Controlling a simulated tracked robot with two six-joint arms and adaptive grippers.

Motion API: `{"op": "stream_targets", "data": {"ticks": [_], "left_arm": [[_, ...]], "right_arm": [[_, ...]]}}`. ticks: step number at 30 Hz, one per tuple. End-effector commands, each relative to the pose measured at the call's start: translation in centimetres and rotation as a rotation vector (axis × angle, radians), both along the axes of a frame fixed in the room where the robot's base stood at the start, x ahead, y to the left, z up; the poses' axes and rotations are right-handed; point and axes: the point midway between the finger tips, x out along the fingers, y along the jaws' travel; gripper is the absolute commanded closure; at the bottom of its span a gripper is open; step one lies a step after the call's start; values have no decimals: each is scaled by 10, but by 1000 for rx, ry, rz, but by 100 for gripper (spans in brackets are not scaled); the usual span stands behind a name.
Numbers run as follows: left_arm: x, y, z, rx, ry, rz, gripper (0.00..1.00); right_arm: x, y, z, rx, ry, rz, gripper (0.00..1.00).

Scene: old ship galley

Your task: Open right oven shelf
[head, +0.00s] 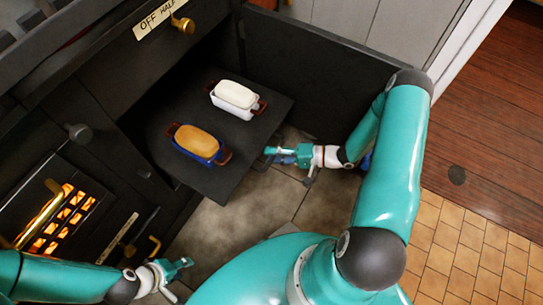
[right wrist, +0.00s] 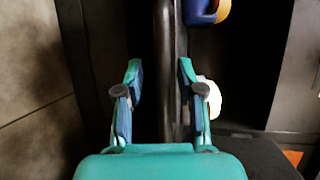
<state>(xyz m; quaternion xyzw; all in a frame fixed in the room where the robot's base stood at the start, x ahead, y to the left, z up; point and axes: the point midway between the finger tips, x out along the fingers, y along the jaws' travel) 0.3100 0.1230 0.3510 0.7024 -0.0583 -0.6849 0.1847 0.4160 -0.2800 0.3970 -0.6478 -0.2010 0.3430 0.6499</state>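The right oven shelf (head: 231,172) is a dark flat plate standing out from the open oven compartment. A white dish (head: 235,108) with a white loaf and a blue dish (head: 196,153) with an orange-brown loaf sit on it. My right gripper (head: 284,160) is at the shelf's front edge. In the right wrist view its fingers (right wrist: 160,85) are apart, one on each side of a dark bar-like edge, with a visible gap on the left; firm contact cannot be told. My left gripper (head: 181,279) is open and empty, low by the stove front.
The open oven door (head: 315,75) stands behind the shelf. A lit fire grate (head: 62,217) with brass handles is at the left. A brass knob (head: 183,24) sits above the compartment. Stone floor tiles (head: 262,199) below the shelf are clear.

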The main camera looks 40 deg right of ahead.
Motion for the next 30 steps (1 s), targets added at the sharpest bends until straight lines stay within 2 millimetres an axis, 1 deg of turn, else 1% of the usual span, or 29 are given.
{"op": "stream_targets", "data": {"ticks": [8, 13, 17, 24, 30], "left_arm": [[0, 0, 1, 0, 0, 0, 60], [0, 0, 1, 0, 0, 0, 60], [0, 0, 1, 0, 0, 0, 60], [0, 0, 1, 0, 0, 0, 60], [0, 0, 1, 0, 0, 0, 60]], "right_arm": [[1, -2, 2, -1, -4, -3, 61], [-7, -12, 4, -3, -5, -6, 61], [-22, -26, 7, -4, -3, -5, 61], [-57, -60, 15, -4, -2, -5, 61], [-77, -79, 20, -4, -2, -1, 61]]}}
